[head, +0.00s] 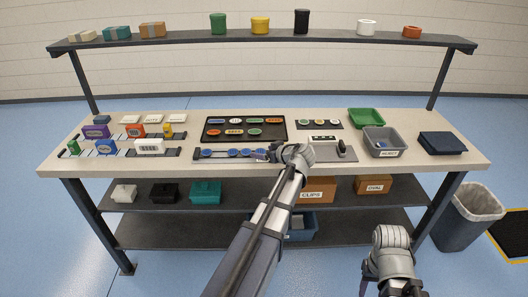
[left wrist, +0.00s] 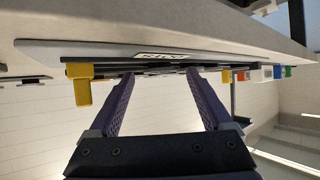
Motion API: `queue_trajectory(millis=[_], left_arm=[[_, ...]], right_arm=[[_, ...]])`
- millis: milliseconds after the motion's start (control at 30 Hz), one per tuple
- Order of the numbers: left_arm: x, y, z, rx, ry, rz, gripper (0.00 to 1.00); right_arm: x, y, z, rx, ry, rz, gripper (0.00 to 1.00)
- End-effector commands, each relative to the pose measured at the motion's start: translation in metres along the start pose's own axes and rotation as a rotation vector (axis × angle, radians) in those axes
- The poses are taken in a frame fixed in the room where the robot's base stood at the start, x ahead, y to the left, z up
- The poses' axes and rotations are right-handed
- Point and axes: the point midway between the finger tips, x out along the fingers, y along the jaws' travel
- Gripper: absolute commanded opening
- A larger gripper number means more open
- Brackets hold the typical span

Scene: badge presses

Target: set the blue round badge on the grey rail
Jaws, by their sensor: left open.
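A low grey rail (head: 221,156) lies near the table's front edge with several blue round badges (head: 207,153) in a row on it. My left gripper (head: 267,154) is at the right end of this row, and its hand and arm hide what lies just behind. In the left wrist view the purple fingers (left wrist: 163,82) are spread, with no badge visible between them. I cannot tell whether they touch the rightmost badge. My right gripper (head: 366,281) hangs low in front of the table, away from the badges. I cannot see whether its fingers are apart.
A black tray (head: 276,136) with several coloured badges lies behind the rail. Blocks stand on strips to the left. A grey press plate (head: 347,153), grey bin (head: 395,150), green tray (head: 366,114) and dark blue folder (head: 442,143) are to the right.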

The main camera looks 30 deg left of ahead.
Motion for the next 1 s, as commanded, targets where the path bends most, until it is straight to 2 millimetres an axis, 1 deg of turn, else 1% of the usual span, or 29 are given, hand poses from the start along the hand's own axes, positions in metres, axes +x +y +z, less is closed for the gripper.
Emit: queue_trajectory(millis=[33,300,400,500,700,1000], left_arm=[[-0.012,-0.001,-0.003,0.002,0.000,0.003,0.82],[-0.069,-0.001,-0.004,0.001,0.000,0.003,0.82],[-0.086,-0.001,-0.003,0.002,0.000,0.003,0.82],[-0.099,-0.001,-0.003,0.001,0.001,0.002,0.82],[-0.112,-0.001,-0.001,0.001,0.000,0.001,0.82],[-0.114,0.000,0.001,0.004,-0.003,0.001,0.82]], right_arm=[[-0.008,0.001,0.001,0.000,0.000,0.000,0.50],[-0.036,0.004,0.002,0.001,0.000,0.000,0.50],[-0.044,0.004,0.003,0.001,0.000,0.000,0.50],[-0.050,0.005,0.003,0.001,0.000,0.000,0.50],[-0.054,0.005,0.003,0.001,0.000,0.000,0.50],[-0.054,0.005,0.003,0.001,0.000,0.000,0.50]])
